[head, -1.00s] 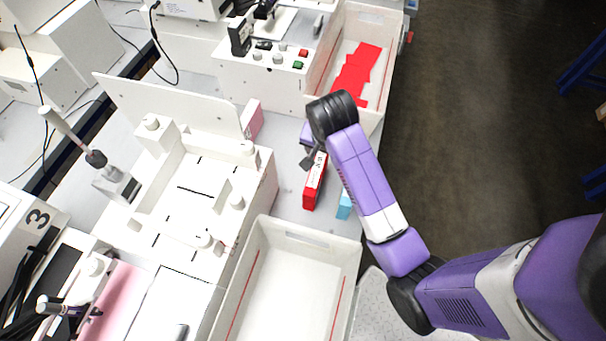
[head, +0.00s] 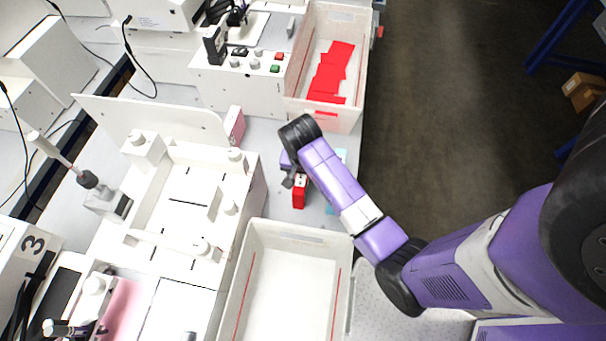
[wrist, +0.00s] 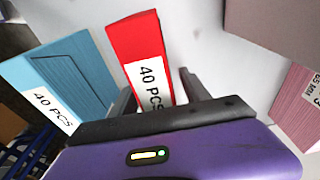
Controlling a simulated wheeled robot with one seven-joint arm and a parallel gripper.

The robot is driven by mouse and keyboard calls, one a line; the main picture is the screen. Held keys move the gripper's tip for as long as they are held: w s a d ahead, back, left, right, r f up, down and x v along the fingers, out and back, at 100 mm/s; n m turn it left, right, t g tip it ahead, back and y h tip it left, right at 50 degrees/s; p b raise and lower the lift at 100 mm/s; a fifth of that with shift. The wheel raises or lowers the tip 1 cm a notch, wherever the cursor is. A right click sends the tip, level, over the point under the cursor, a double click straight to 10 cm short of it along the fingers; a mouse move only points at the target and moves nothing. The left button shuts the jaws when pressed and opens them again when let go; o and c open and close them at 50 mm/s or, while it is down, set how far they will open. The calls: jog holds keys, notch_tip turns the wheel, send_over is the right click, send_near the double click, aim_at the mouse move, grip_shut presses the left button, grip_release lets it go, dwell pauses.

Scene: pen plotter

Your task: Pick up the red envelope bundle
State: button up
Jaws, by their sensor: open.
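The red envelope bundle (head: 299,193) stands on the grey table between the white machine and my arm, partly hidden by my gripper. In the wrist view it is a red block (wrist: 135,42) with a white "40 PCS" label. My gripper (wrist: 158,92) is open there, with one finger on each side of the labelled end of the bundle. I cannot tell whether either finger touches it. In the head view the gripper (head: 294,181) is small and sits just above the bundle.
A light-blue bundle (wrist: 65,82) stands close left of the red one in the wrist view; a pink bundle (wrist: 298,105) is to the right. An empty white bin (head: 290,285) is in front. A bin (head: 358,75) holding red envelopes is behind. The white machine (head: 255,200) borders the left.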

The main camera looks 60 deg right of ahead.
grip_shut()
dwell(0.4)
